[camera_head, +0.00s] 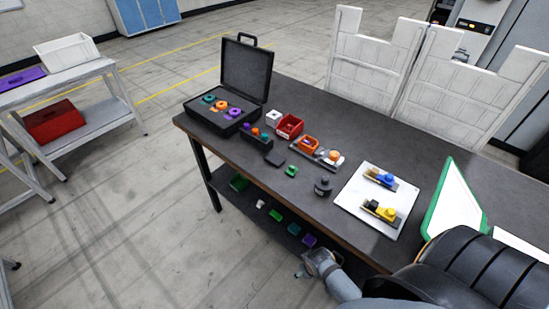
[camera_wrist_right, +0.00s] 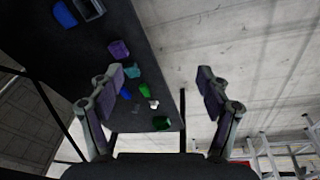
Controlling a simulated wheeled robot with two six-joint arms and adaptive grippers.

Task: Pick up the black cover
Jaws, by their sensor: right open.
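Two small black pieces lie on the dark table: a flat square one (camera_head: 274,158) near the middle and a rounded one with a raised top (camera_head: 323,187) nearer the front edge. I cannot tell for certain which is the black cover. My right gripper (camera_head: 310,267) is low in front of the table's front edge, apart from both pieces. In the right wrist view, its two fingers (camera_wrist_right: 162,80) are spread with nothing between them. Neither black piece can be made out there. My left gripper is not in view.
An open black case (camera_head: 246,68) stands at the table's left end. A white board (camera_head: 347,204) with two assemblies and a green-framed panel (camera_head: 431,225) are to the right. Several coloured pieces lie on the lower shelf.

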